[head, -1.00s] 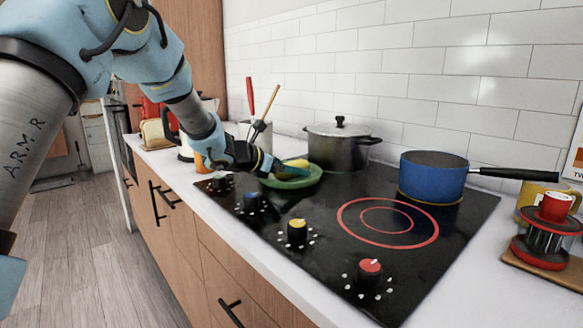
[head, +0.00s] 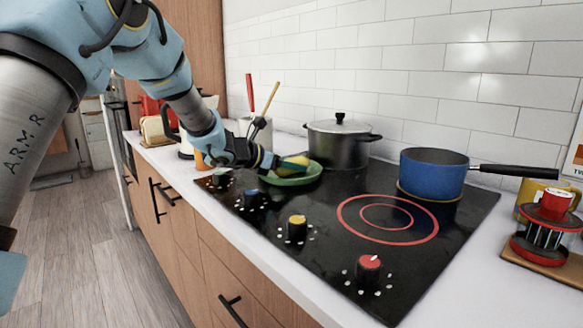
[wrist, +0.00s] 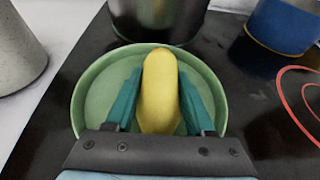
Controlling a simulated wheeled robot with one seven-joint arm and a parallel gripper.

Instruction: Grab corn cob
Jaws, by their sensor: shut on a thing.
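The yellow corn cob (wrist: 159,88) lies between the two teal fingers of my gripper (wrist: 160,100) in the wrist view, over a green plate (wrist: 93,105). In the head view the corn cob (head: 296,161) shows at the tip of my gripper (head: 277,164), at or just above the green plate (head: 300,180). My gripper is shut on the corn cob. I cannot tell whether the cob still touches the plate. Part of the plate is hidden by my gripper.
The plate sits on a black cooktop (head: 330,250) with knobs along its front edge. A lidded steel pot (head: 338,148) stands close behind it. A blue pan (head: 432,178) is to the right. A utensil holder (head: 256,134) stands behind my gripper.

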